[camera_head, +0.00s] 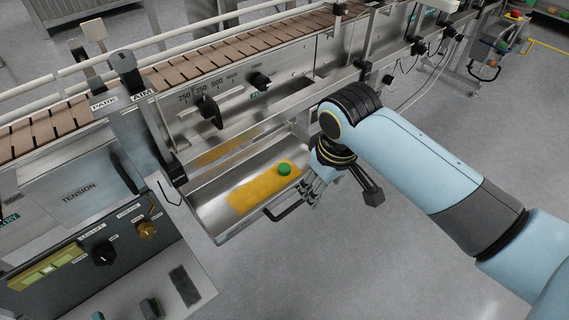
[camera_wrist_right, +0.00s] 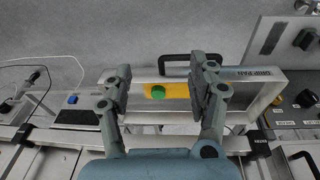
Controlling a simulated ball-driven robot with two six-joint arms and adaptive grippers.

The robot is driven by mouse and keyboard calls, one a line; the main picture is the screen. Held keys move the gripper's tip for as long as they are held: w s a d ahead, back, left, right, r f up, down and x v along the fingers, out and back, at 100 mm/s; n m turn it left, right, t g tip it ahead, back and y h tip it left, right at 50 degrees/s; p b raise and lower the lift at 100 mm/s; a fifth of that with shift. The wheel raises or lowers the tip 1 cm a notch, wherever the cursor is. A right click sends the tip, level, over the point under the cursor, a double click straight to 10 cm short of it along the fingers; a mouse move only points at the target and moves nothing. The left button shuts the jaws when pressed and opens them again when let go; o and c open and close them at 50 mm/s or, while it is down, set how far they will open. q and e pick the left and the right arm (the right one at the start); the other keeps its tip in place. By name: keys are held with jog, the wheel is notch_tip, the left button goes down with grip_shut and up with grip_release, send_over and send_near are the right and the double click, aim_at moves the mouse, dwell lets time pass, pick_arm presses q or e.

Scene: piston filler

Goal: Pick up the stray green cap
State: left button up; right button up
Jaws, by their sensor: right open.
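The green cap (camera_head: 284,168) sits on a yellow patch (camera_head: 250,194) in the metal drip pan (camera_head: 213,196) below the conveyor. In the right wrist view the cap (camera_wrist_right: 158,91) shows between the two fingers, farther off, on the yellow patch (camera_wrist_right: 181,90). My right gripper (camera_head: 312,190) is just right of the cap in the head view, at the pan's right end. In the right wrist view my right gripper (camera_wrist_right: 163,80) is open, with nothing between its fingers. My left gripper is in neither view.
The pan has a black handle (camera_head: 287,205) at its front edge. A slatted conveyor (camera_head: 195,70) and a black knob (camera_head: 207,112) stand above and behind it. A control panel (camera_head: 95,250) is at the left. Open floor lies front right.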

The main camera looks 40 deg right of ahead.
jog(key=w+d+r+g, duration=0.1)
jog(key=w+g, duration=0.1)
jog(key=w, duration=1.3)
jog(key=m+b, duration=0.1)
jog(key=b, duration=0.1)
send_over(284, 167)
jog(key=shift+y, duration=0.4)
jog(key=f, duration=0.4)
jog(key=shift+s+d+f, duration=0.1)
jog(key=shift+s+f, duration=0.15)
jog(key=shift+f, duration=0.05)
jog(key=f+b, duration=0.1)
jog(key=f, duration=0.1)
jog(key=f+b, duration=0.1)
jog(key=f, duration=0.2)
jog(key=shift+w+f, duration=0.2)
jog(key=shift+f, duration=0.15)
jog(key=shift+c, duration=0.3)
jog(key=c, duration=0.7)
